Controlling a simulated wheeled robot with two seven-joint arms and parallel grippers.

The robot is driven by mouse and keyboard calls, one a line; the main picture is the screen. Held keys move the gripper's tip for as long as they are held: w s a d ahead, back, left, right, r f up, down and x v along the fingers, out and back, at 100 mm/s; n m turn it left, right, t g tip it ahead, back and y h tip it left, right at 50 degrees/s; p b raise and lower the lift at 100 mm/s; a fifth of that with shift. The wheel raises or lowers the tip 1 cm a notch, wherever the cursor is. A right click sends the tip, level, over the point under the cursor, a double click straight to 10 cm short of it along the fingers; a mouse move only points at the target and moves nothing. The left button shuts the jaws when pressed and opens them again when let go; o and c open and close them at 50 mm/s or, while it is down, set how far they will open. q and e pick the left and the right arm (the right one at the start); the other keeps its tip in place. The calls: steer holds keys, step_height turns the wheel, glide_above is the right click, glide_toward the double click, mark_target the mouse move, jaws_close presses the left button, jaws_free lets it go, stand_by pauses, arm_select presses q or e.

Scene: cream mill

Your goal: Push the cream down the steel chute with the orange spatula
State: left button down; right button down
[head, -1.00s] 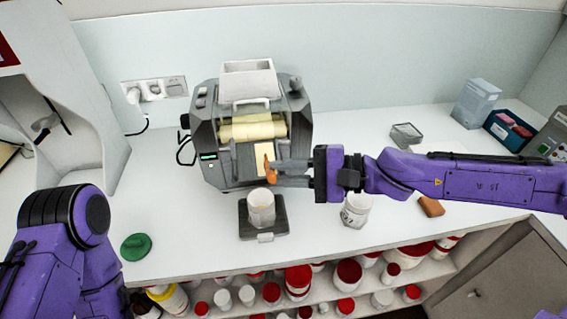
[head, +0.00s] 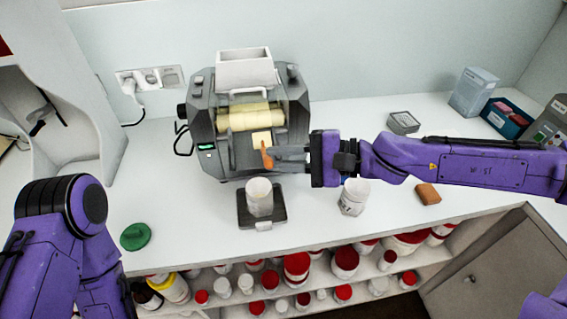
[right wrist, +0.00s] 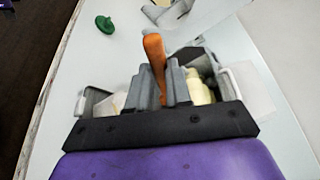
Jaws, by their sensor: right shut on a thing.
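My right gripper (head: 287,154) is shut on the orange spatula (head: 266,154), which it holds over the steel chute (head: 243,155) at the front of the mill (head: 205,122). The spatula also shows upright between the fingers in the right wrist view (right wrist: 154,54). A patch of pale yellow cream (head: 261,139) lies on the chute just above the spatula. More cream coats the rollers (head: 250,117). A white jar (head: 260,196) stands below the chute on a dark scale (head: 276,213).
A second white jar (head: 354,196) stands under my right arm, with an orange-brown block (head: 428,194) to its right. A green lid (head: 135,236) lies at the front left. A grey box (head: 403,122) and a blue bin (head: 507,119) stand farther right. The counter's left middle is clear.

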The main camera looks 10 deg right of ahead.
steer(key=shift+w+r, duration=0.3)
steer(key=shift+w, duration=0.3)
steer(key=shift+w+r, duration=0.25)
steer(key=shift+w, duration=0.35)
steer(key=shift+s+r+p, duration=0.1)
steer(key=shift+p, duration=0.2)
steer(key=s+r+p, duration=0.3)
steer(key=r+p, duration=0.4)
steer(key=r, duration=0.1)
steer(key=shift+s+p, duration=0.4)
steer(key=shift+w, duration=0.15)
